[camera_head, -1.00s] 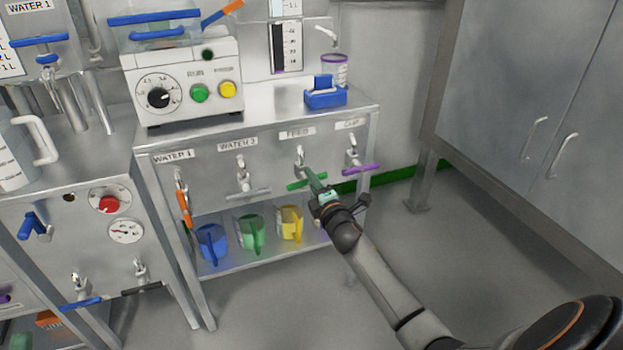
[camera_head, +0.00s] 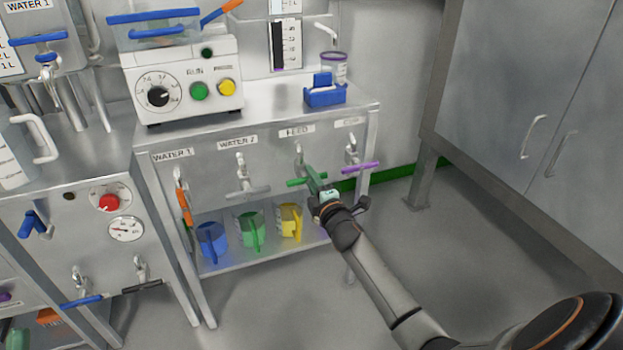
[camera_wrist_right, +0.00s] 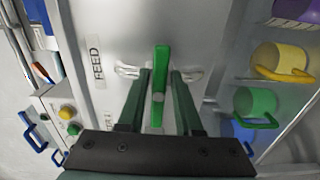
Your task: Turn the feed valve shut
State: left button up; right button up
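The feed valve is on the panel under the FEED label (camera_head: 297,131), which also shows in the right wrist view (camera_wrist_right: 97,63). Its green bar handle (camera_head: 294,183) lies about level, crosswise to its tap. My right gripper (camera_head: 313,180) is at this handle. In the right wrist view the green handle (camera_wrist_right: 161,62) stands between the two dark green fingers of my right gripper (camera_wrist_right: 159,88), with a gap visible on each side. The gripper is open. Whether a finger touches the handle, I cannot tell. My left gripper is not in view.
The purple-handled valve (camera_head: 360,168) is close on the right, and the grey-handled WATER 2 valve (camera_head: 248,192) on the left. Blue, green and yellow jugs (camera_head: 290,221) stand on the shelf below. A grey cabinet (camera_head: 530,100) fills the right; the floor before it is clear.

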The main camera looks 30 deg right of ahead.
jog(key=shift+o, duration=1.2)
pick_arm(q)
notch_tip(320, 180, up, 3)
jog(key=p, duration=0.3)
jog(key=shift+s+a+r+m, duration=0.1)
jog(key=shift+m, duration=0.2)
pick_arm(e)
jog(key=v, duration=1.2)
jog(key=shift+s, duration=0.25)
jog(key=shift+a+r, duration=0.1)
jog(key=shift+a, duration=0.05)
